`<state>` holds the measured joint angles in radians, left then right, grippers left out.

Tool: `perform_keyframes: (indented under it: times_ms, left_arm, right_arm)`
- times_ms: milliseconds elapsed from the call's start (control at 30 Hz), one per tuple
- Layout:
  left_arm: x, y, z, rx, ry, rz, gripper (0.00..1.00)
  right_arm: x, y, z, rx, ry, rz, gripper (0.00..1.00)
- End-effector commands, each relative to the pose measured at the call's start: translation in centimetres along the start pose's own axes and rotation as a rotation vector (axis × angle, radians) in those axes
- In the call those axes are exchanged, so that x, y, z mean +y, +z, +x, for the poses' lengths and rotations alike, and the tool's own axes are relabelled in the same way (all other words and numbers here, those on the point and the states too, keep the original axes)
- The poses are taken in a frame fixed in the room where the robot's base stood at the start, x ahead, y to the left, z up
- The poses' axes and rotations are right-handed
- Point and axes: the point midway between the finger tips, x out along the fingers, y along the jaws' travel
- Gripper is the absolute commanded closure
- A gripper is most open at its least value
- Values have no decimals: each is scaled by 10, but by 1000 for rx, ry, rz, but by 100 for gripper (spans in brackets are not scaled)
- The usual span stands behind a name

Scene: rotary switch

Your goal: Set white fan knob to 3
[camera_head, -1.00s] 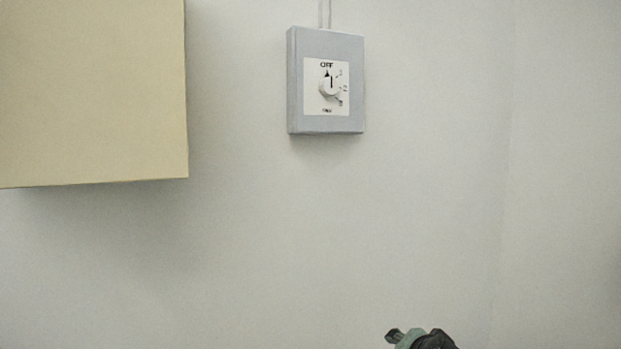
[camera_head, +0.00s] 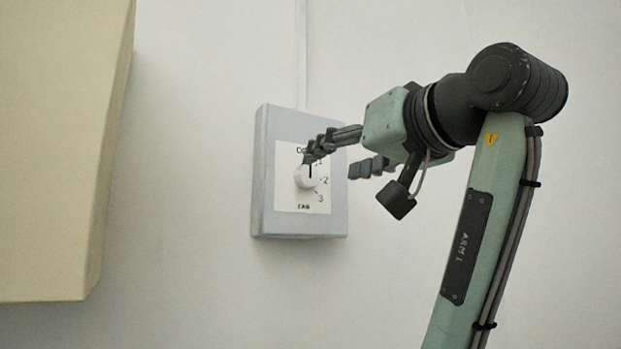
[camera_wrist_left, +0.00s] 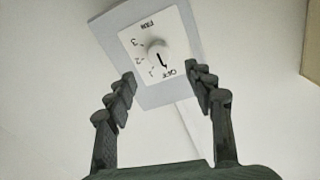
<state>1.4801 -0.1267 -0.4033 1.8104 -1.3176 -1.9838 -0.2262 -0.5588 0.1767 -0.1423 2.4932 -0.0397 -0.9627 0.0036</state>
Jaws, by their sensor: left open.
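The white fan knob (camera_head: 307,177) sits on a white label plate with OFF, 1, 2 and 3 on a grey wall box (camera_head: 262,200). Its dark pointer line points up, at or near OFF. In the left wrist view the knob (camera_wrist_left: 158,52) appears upside down, its line toward OFF. My left gripper (camera_head: 334,162) is open and empty, in front of the box. One finger overlaps the OFF lettering in the head view; the other is to the right. In the wrist view the fingertips (camera_wrist_left: 161,79) are spread on the OFF side of the knob, apparently not touching it.
A large beige box-like cabinet (camera_head: 55,150) stands out at the left. A thin conduit (camera_head: 300,50) runs up from the switch box. The wall (camera_head: 190,220) between cabinet and switch box is bare.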

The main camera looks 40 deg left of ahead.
Motion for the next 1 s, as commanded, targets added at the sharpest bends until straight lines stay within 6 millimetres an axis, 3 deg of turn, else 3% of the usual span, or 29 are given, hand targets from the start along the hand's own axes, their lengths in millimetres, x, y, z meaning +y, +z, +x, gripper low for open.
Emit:
perform_keyframes:
  times_ms: [200,400,767,1000]
  left_arm:
    - [0,0,37,-2,-4,3,47]
    - [0,0,62,-1,-2,3,47]
    - [1,1,70,0,1,3,47]
    - [1,1,70,0,1,3,74]
  right_arm:
    - [6,10,-2,-50,12,-2,60]
    - [9,18,-3,-87,20,-3,60]
    - [10,21,-3,-98,22,-2,60]
    - [11,21,-3,-98,23,-3,60]
